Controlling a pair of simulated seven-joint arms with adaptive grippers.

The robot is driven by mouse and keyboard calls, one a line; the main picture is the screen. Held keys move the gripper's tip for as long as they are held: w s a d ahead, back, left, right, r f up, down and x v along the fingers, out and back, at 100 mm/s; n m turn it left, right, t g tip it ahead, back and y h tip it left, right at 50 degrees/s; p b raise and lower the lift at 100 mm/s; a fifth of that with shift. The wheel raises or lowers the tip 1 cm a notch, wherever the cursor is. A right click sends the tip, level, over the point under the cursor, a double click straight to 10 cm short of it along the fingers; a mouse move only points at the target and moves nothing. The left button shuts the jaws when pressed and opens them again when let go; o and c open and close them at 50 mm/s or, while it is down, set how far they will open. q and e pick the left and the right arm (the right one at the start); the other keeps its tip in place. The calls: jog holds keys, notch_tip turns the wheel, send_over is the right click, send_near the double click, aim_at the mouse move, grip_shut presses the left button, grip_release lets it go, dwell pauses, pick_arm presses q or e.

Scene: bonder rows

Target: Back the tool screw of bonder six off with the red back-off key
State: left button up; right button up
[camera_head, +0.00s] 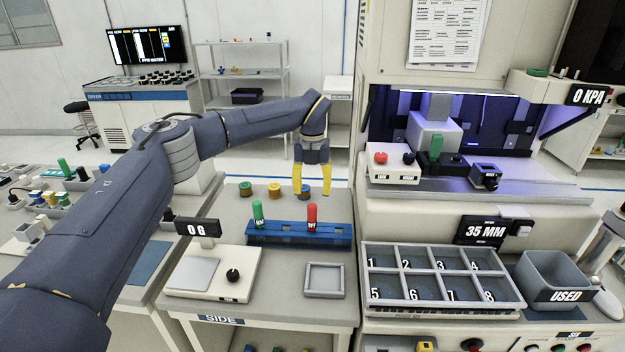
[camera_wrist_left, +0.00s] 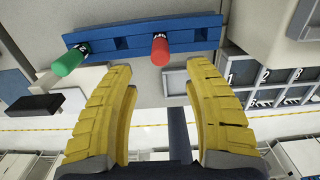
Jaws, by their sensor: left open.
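The red key (camera_head: 312,217) stands upright in a slot of the blue rack (camera_head: 280,237) on the side table. It also shows in the left wrist view (camera_wrist_left: 159,48), beyond the gap between my fingers. A green key (camera_head: 257,214) stands to its left in the same rack. My left gripper (camera_head: 311,190) is open and empty, with yellow fingers pointing down above and behind the red key, apart from it. The bonder (camera_head: 480,218) stands at right, with a SIX plate low on its front. I cannot make out its tool screw. My right gripper is not in view.
Several coloured pots (camera_head: 275,190) stand behind the rack. A scale-like box (camera_head: 215,272) and a small grey tray (camera_head: 325,279) lie in front of it. A numbered compartment tray (camera_head: 440,305) and USED bin (camera_head: 555,280) sit before the bonder. A green-handled item (camera_head: 436,149) stands in its lit bay.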

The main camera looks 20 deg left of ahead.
aim_at(312, 205)
pick_arm(q)
jog(key=shift+f, duration=6.75)
grip_shut()
jog(key=shift+r, duration=0.1)
jog(key=shift+r, duration=3.65)
